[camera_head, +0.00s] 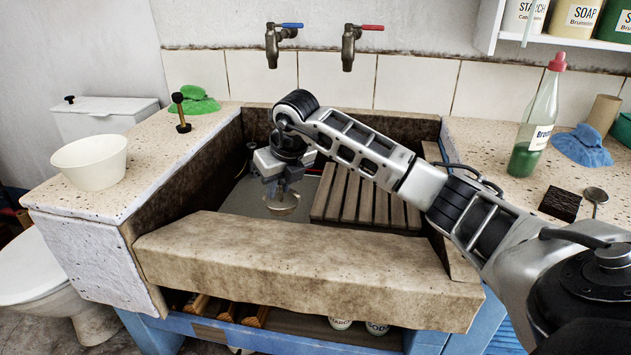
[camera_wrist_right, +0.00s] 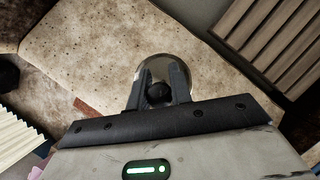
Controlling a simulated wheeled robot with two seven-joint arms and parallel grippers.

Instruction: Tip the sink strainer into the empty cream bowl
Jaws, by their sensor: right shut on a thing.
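The cream bowl (camera_head: 90,162) stands upright on the speckled stone ledge left of the trough. No contents show in it. The sink strainer (camera_head: 283,204), a small round metal piece, hangs below my right gripper (camera_head: 285,186) inside the trough. In the right wrist view my right gripper (camera_wrist_right: 158,98) is shut on the strainer's dark knob, with the strainer's metal rim (camera_wrist_right: 163,60) showing beyond the fingers. Whether the strainer touches the trough floor is hard to tell. My left gripper is not in view.
The stone trough (camera_head: 300,260) has a thick front wall. A slatted wooden rack (camera_head: 365,200) lies in its right part. A plunger-like tool (camera_head: 180,112) and green cloth (camera_head: 197,102) are behind the bowl. A bottle (camera_head: 537,120) stands on the right ledge.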

